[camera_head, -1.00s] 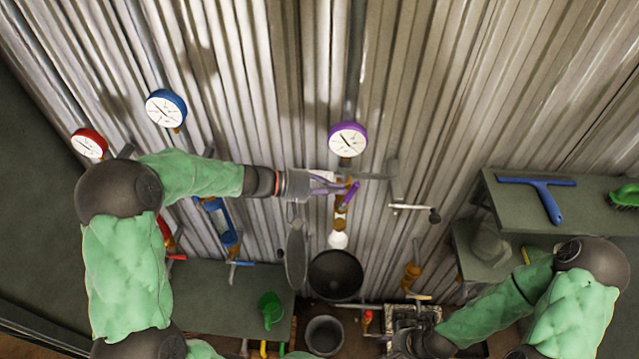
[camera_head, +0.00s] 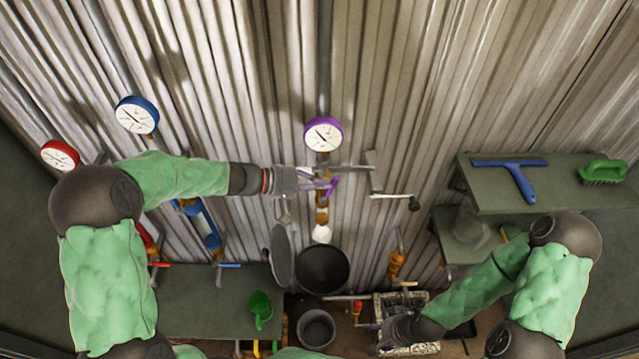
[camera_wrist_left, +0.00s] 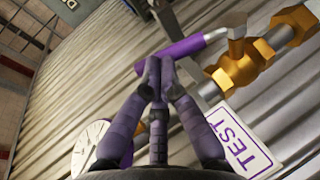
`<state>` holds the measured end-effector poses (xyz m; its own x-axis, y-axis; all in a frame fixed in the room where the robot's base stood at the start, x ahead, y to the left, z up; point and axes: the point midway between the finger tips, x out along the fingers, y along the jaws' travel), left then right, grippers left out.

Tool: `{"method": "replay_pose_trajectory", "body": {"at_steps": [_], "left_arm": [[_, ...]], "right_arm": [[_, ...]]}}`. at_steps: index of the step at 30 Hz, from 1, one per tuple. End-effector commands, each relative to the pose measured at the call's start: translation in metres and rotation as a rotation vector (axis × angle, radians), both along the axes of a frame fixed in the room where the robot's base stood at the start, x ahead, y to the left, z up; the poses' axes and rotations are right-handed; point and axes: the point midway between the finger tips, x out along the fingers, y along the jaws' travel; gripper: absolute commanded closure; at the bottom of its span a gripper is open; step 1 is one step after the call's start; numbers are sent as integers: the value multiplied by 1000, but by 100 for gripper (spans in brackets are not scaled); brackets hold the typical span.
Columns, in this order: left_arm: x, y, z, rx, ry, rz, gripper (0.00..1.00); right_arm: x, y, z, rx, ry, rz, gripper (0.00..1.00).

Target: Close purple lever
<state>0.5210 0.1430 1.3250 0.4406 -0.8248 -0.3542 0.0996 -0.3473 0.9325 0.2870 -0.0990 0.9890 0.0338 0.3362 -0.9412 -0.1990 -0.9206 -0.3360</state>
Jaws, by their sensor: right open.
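The purple lever (camera_head: 333,186) sits on a brass valve on the vertical pipe below the purple-rimmed gauge (camera_head: 323,134). In the left wrist view the lever (camera_wrist_left: 190,46) slants across, joined to the brass fitting (camera_wrist_left: 243,66) at right. My left gripper (camera_head: 322,182) is at the lever, coming from the left. In the left wrist view its fingertips (camera_wrist_left: 159,68) meet just below the lever's free end; they look shut with nothing between them. Whether they touch the lever is unclear. My right gripper (camera_head: 392,334) is low at right, open, its fingers hard to make out.
A white tag marked TEST (camera_wrist_left: 240,143) hangs by the valve. A metal handle (camera_head: 393,196) sticks out right of the lever. A dark bucket (camera_head: 322,269) is below. Blue-rimmed (camera_head: 135,116) and red-rimmed (camera_head: 60,157) gauges are at left. A shelf (camera_head: 560,205) is at right.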

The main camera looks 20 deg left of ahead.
Motion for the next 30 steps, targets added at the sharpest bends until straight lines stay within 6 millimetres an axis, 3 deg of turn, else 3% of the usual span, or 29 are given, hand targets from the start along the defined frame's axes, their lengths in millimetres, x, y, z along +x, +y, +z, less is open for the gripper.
{"method": "replay_pose_trajectory", "body": {"at_steps": [8,19,30], "left_arm": [[2,-7,2,73,18,-2,100],[8,-29,-1,315,84,-4,100],[12,-45,-10,307,90,-2,100]], "right_arm": [[0,0,3,0,0,0,50],[0,0,5,0,0,0,50],[0,0,-1,0,0,0,50]]}}
